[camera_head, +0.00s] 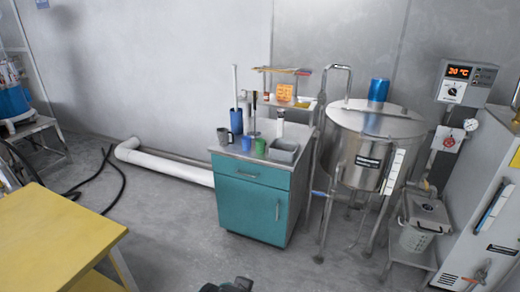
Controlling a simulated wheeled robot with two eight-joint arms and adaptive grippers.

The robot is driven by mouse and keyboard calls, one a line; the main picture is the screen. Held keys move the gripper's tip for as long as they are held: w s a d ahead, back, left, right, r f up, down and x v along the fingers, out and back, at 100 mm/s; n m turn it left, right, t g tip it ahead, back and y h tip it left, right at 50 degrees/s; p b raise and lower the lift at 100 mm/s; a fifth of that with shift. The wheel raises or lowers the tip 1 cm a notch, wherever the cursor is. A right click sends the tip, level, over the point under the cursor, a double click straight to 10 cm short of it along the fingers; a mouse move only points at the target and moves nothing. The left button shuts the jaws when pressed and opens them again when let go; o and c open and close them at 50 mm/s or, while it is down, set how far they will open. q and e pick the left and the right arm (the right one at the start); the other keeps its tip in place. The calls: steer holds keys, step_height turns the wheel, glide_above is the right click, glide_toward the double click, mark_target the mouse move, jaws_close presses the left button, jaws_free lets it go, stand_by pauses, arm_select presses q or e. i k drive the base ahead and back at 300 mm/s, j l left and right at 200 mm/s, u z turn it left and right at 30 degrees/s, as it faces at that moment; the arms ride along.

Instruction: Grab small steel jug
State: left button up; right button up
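A small grey steel jug (223,137) stands upright on the left front part of the steel top of a teal cabinet (250,195). A blue container (236,121) with a tall white rod in it stands just behind and to the right of the jug. A small blue cup (246,143) and a green cup (260,147) stand to the right of the jug. Neither of my grippers can be made out. Only a small dark part shows at the bottom edge, and I cannot tell what it belongs to.
A grey bin (283,151) sits on the cabinet's right front corner. A large steel tank (372,130) stands to the right of the cabinet. A yellow table (62,238) is at the lower left, with black hoses behind it. The floor before the cabinet is clear.

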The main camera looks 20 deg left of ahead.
mark_target(226, 138)
steer(key=i+u, duration=0.15)
steer(key=i, duration=0.4)
steer(key=i+u, duration=0.15)
steer(key=i, duration=0.4)
steer(key=i+u, duration=0.15)
steer(key=i, duration=0.35)
steer(key=i+l+u, duration=0.15)
steer(key=i, duration=0.4)
steer(key=i+l+u, duration=0.15)
steer(key=i, duration=0.35)
steer(key=l, duration=0.1)
